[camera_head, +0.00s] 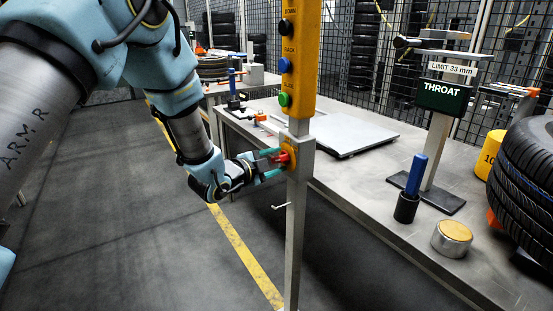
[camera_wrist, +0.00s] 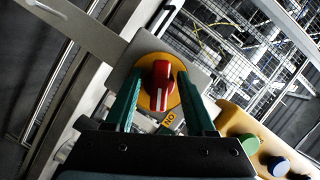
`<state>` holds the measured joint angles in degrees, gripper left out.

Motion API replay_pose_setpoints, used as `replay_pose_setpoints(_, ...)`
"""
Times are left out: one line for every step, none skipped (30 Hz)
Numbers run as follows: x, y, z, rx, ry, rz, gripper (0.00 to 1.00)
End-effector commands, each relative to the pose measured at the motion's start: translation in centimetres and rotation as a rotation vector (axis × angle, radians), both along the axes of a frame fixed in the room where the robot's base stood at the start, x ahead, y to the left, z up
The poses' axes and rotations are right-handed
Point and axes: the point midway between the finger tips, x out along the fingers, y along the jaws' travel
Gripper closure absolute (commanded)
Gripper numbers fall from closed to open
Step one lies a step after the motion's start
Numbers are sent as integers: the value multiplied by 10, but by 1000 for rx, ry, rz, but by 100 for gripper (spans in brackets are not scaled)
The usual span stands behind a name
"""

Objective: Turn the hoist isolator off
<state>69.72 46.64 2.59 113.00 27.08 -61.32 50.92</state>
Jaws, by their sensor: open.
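The hoist isolator is a red rotary knob (camera_wrist: 159,84) on a yellow disc (camera_wrist: 145,98), fixed to a grey box on a post. A white line runs along the knob, and a yellow tag (camera_wrist: 169,121) reading "NO" or "ON" sits beside the disc. In the head view the red knob (camera_head: 283,158) faces left, toward my arm. My gripper (camera_head: 274,163) is open, its green fingers at either side of the knob. In the wrist view my gripper (camera_wrist: 154,82) has one finger on each side of the knob; I cannot tell whether they touch it.
A yellow pendant (camera_head: 286,55) with black, blue and green buttons is on the same post, above the isolator. A steel table (camera_head: 370,185) stands behind, with a THROAT gauge (camera_head: 442,97) and tyres (camera_head: 525,165). The floor at left is clear.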

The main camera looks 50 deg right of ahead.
Motion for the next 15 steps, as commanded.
replay_pose_setpoints(0, -2, -1, 1, 0, 0, 45)
replay_pose_setpoints(0, -2, -1, 1, 0, 0, 45)
replay_pose_setpoints(0, -2, -1, 1, 0, 0, 45)
replay_pose_setpoints(0, -2, -1, 1, 0, 0, 45)
replay_pose_setpoints(0, -2, -1, 1, 0, 0, 45)
replay_pose_setpoints(0, -2, -1, 1, 0, 0, 45)
replay_pose_setpoints(0, -2, -1, 1, 0, 0, 45)
replay_pose_setpoints(0, -2, -1, 1, 0, 0, 45)
replay_pose_setpoints(0, -2, -1, 1, 0, 0, 46)
replay_pose_setpoints(0, -2, -1, 1, 0, 0, 50)
replay_pose_setpoints(0, -2, -1, 1, 0, 0, 53)
replay_pose_setpoints(0, -2, -1, 1, 0, 0, 57)
replay_pose_setpoints(0, -2, -1, 1, 0, 0, 61)
replay_pose_setpoints(0, -2, -1, 1, 0, 0, 64)
replay_pose_setpoints(0, -2, -1, 0, 0, 0, 69)
